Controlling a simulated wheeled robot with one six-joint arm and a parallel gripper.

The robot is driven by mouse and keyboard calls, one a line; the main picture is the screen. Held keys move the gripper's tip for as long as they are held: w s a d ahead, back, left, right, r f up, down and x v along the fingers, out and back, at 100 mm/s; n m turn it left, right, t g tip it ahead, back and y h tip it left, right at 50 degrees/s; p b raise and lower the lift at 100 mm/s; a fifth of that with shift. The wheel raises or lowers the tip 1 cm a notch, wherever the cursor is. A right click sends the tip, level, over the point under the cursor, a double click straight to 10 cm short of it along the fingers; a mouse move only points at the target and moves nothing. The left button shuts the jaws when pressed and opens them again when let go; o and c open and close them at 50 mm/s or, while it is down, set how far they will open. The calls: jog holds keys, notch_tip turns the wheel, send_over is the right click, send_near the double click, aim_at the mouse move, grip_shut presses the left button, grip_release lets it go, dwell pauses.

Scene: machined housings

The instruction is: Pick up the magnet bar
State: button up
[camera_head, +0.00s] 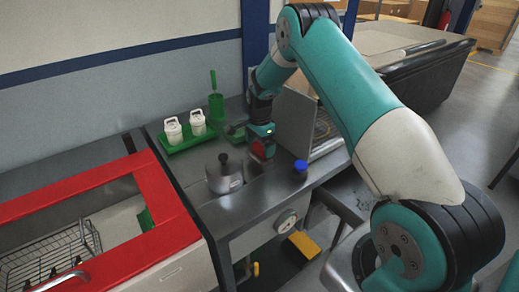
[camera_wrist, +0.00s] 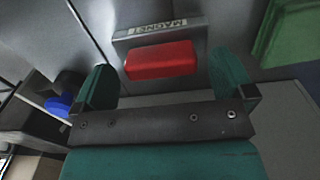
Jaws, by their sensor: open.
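The magnet bar (camera_wrist: 160,61) is a red block lying on a grey holder labelled MAGNET (camera_wrist: 160,31) in the wrist view. My gripper (camera_wrist: 161,62) is open, with one teal finger to the left of the bar and one to the right. The bar shows between the fingertips, with gaps on both sides; I cannot tell how far the fingers are above it. In the head view my gripper (camera_head: 261,140) points down over the metal bench, and the red bar (camera_head: 257,150) shows at its fingers, partly hidden.
A metal pot with a black knob (camera_head: 224,175) stands left of my gripper, and a blue-capped item (camera_head: 300,165) stands to the right. A green tray (camera_head: 186,142) with two white containers lies behind. An upright grey panel (camera_head: 293,122) stands close on the right. A red-framed basin (camera_head: 165,205) is at left.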

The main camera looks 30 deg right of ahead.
aim_at(260, 145)
jog(key=shift+f, duration=0.8)
jog(key=c, duration=1.1)
jog(key=shift+w+r, duration=0.1)
jog(key=shift+r, duration=0.05)
notch_tip(260, 145, up, 20)
jog(key=b, duration=0.4)
